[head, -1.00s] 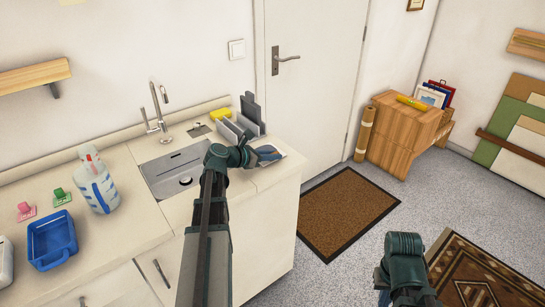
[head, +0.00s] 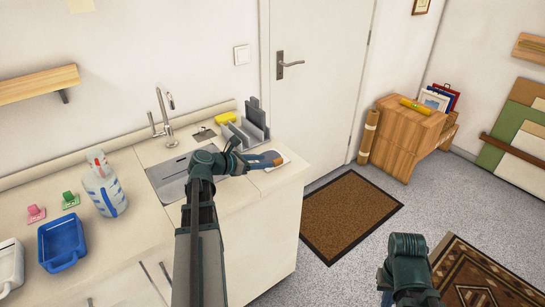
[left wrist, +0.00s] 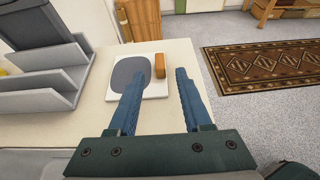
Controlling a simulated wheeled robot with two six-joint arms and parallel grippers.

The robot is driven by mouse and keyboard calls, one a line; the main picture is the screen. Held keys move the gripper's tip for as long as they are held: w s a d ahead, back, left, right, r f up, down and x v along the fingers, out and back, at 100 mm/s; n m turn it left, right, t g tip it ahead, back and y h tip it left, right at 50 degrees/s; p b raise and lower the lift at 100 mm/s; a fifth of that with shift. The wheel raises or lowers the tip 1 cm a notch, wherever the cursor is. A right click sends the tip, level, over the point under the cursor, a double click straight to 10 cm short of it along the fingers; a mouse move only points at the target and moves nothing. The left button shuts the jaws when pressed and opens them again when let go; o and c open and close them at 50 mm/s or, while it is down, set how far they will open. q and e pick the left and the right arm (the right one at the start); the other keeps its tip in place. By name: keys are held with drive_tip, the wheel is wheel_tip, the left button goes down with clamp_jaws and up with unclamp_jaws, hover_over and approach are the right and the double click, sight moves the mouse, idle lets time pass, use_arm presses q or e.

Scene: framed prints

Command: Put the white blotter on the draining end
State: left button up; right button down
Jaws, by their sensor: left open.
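A flat white square (head: 284,153), which may be the white blotter, lies on the right end of the counter (head: 235,195). It also shows in the left wrist view (left wrist: 152,93). My left gripper (head: 262,162) is open over the square. In the left wrist view its fingers (left wrist: 158,85) stand apart with nothing between them gripped. My right gripper is only partly in view at the bottom of the head view.
A grey rack (head: 248,128) with dark upright plates stands behind the left gripper, near the yellow sponge (head: 225,118). The sink (head: 168,180), a bottle (head: 105,193) and a blue tub (head: 62,243) are to the left. A door (head: 318,90) rises behind the counter's end.

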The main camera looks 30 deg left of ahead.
use_arm(q)
drive_tip(key=p+v, duration=0.1)
drive_tip(key=v, duration=0.4)
drive_tip(key=shift+s, duration=0.1)
drive_tip(key=shift+a, duration=0.1)
drive_tip(key=d+f+m+g+h, duration=0.1)
drive_tip(key=d+f+m+g, duration=0.3)
drive_tip(key=d+m, duration=0.6)
drive_tip(key=d+f+m+g, duration=0.4)
drive_tip(key=d+f+m, duration=0.1)
drive_tip(key=d, duration=0.9)
drive_tip(key=s+d+f+m+g+y, duration=0.2)
drive_tip(key=s+d+m, duration=0.4)
drive_tip(key=m, duration=0.4)
drive_tip(key=s+d+f+m+g+y, duration=0.2)
drive_tip(key=s+d+m+y, duration=0.3)
drive_tip(key=s+d+m, duration=0.2)
drive_tip(key=d+m, duration=0.2)
drive_tip(key=m, duration=0.1)
drive_tip(key=shift+s+g, duration=0.25)
drive_tip(key=shift+g, duration=0.15)
drive_tip(key=shift+d+f, duration=0.1)
drive_tip(key=shift+f, duration=0.05)
